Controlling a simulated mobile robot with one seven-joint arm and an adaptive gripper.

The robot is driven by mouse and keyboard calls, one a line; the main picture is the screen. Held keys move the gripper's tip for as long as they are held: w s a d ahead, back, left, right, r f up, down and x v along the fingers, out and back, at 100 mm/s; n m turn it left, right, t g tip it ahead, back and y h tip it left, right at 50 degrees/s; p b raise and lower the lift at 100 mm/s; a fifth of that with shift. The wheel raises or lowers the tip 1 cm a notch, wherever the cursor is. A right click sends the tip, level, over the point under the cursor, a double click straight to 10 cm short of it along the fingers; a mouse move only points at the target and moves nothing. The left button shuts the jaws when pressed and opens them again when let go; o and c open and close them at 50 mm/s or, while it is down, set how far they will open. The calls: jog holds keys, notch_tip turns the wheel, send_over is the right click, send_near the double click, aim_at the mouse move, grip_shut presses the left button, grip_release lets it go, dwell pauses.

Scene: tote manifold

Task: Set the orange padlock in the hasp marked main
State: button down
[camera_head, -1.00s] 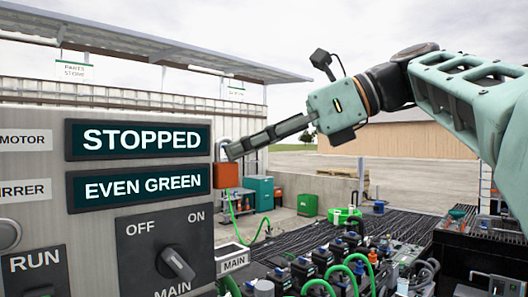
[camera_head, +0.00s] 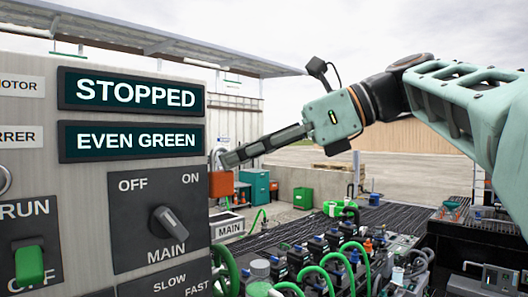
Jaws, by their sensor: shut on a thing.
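The orange padlock (camera_head: 222,184) hangs at the tip of my gripper (camera_head: 227,160), just right of the control panel's edge in the picture. Its grey shackle shows at the fingertips, and my gripper is shut on it. The padlock body hangs below the fingers. A white label reading MAIN (camera_head: 228,228) sits low beside the panel's right edge, below the padlock in the picture. I cannot make out the hasp itself clearly. The gap in depth between padlock and label cannot be told.
The grey control panel (camera_head: 85,182) fills the left, with displays reading STOPPED and EVEN GREEN. Its MAIN knob (camera_head: 169,227) and a green switch (camera_head: 29,266) stick out. Hoses and dark valve blocks (camera_head: 318,245) crowd the lower middle. Open air surrounds my forearm.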

jog(key=shift+f+b, duration=1.25)
jog(key=shift+f, duration=1.25)
jog(key=c, duration=2)
grip_release()
jog(key=v, duration=1.2)
